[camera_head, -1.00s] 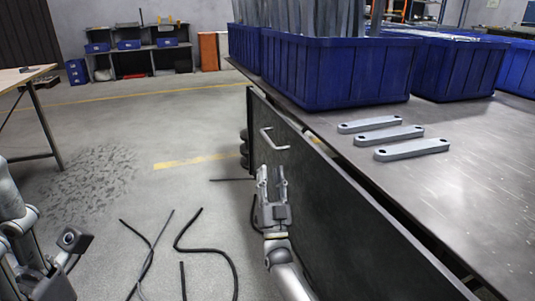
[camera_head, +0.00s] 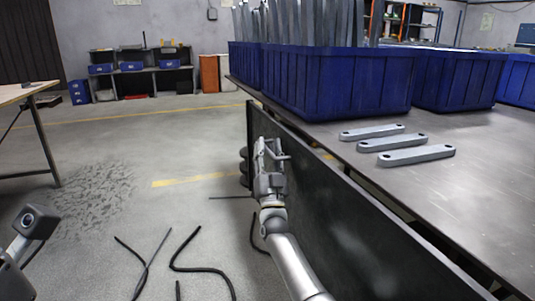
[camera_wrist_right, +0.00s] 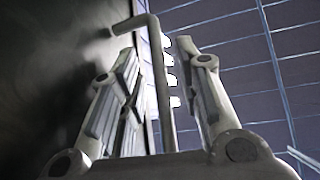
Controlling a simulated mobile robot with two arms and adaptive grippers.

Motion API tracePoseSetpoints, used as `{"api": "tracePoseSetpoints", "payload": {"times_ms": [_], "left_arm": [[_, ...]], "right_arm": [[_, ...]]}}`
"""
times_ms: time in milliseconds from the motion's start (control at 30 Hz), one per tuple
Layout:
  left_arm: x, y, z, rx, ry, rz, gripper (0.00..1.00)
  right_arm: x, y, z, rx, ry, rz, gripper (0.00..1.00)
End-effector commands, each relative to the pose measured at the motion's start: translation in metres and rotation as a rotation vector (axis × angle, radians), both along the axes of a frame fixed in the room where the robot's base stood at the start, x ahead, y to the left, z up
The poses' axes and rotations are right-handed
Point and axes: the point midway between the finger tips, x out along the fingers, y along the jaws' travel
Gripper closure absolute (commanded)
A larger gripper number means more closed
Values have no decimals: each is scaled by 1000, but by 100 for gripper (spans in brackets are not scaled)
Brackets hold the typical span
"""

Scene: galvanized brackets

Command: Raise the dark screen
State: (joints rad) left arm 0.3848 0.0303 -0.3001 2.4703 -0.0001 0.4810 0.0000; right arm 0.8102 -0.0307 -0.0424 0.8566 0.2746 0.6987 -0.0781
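The dark screen (camera_head: 335,220) is a flat black panel that stands upright along the near side of the metal table. It carries a bent metal bar handle (camera_head: 284,157) near its far upper end. My right gripper (camera_head: 268,147) is at this handle, fingers pointing up and away. In the right wrist view the handle (camera_wrist_right: 158,85) passes between the two open fingers (camera_wrist_right: 158,62), with a clear gap on the right finger's side. The left finger is close to the bar; contact is unclear. Only part of my left arm shows at the left edge; its fingers are out of view.
Several blue bins (camera_head: 335,85) and grey galvanized brackets (camera_head: 392,143) are on the metal table (camera_head: 470,195). Black cables (camera_head: 190,268) lie on the floor left of my right arm. A wooden table (camera_head: 22,92) stands at far left. The floor between is mostly clear.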

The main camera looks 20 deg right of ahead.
Motion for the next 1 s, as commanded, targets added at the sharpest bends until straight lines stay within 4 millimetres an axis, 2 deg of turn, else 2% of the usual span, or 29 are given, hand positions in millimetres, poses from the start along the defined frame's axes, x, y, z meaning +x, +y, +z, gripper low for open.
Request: {"api": "tracePoseSetpoints", "payload": {"times_ms": [267, 500, 867, 1000], "left_arm": [[0, 0, 1, 1, -1, 0, 60], [-1, 0, 1, 0, -2, 0, 60], [-1, 0, 1, 0, -2, 0, 60], [-2, 0, 6, -2, -8, -2, 60]], "right_arm": [[1, 0, 1, 0, 0, 0, 69], [0, 0, 1, 0, 0, 0, 100], [0, 0, 1, 0, 0, 0, 100], [0, 0, 9, 0, -1, 0, 100]]}}
